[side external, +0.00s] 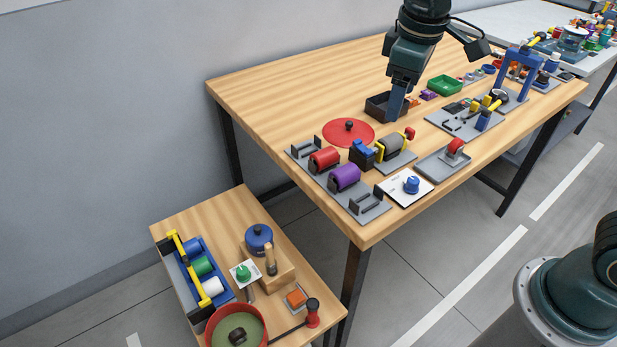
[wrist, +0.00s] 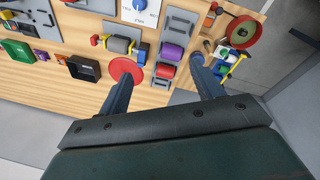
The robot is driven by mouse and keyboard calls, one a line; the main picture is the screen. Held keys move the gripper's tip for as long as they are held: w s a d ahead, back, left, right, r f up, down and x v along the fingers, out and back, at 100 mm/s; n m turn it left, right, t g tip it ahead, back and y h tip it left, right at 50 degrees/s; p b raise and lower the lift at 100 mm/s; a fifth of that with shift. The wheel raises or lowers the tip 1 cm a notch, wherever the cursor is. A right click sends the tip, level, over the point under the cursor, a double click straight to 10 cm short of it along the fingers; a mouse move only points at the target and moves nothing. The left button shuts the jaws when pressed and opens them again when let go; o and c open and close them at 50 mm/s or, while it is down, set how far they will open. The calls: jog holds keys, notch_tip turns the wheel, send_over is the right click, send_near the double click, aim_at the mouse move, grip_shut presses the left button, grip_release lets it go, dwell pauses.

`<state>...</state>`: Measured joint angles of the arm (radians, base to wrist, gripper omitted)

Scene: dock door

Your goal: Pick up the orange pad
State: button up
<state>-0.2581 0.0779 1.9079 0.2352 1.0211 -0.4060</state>
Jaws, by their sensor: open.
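The orange pad (side external: 296,298) is a small orange square on a grey base. It lies on the low wooden side table, near its front right corner, in the side external view. In the wrist view a small orange patch (wrist: 209,20) near the top right looks like it, but is too small to be sure. My gripper (side external: 393,115) is over the large workbench, beside the black tray, far from the pad. Its two fingers are spread with nothing between them in the wrist view (wrist: 160,72).
The large bench (side external: 270,85) is higher and carries the black tray (side external: 377,106), a red disc (side external: 336,131) and purple and red rollers. Its back left is clear.

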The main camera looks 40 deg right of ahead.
jog(key=w+a+f+n+g+h, duration=0.1)
jog(key=w+a+f+n+g, duration=0.15)
jog(key=w+a+f, duration=0.45)
jog(key=n+g+h, duration=0.2)
jog(key=n+h, duration=0.2)
jog(key=n, duration=0.3)
send_over(297, 296)
jog(key=a, duration=0.1)
notch_tip(297, 296, down, 36)
jog(key=a+f+n+t, duration=0.1)
jog(key=a+f+t, duration=0.15)
jog(key=f, duration=0.45)
jog(key=shift+g, duration=0.5)
jog(key=shift+w+x, duration=0.15)
jog(key=shift+x, duration=1.5)
jog(key=shift+w+x, duration=0.2)
jog(key=shift+x, duration=1.45)
jog(key=shift+a+f, duration=0.15)
jog(key=shift+a, duration=0.05)
jog(key=c, duration=1.2)
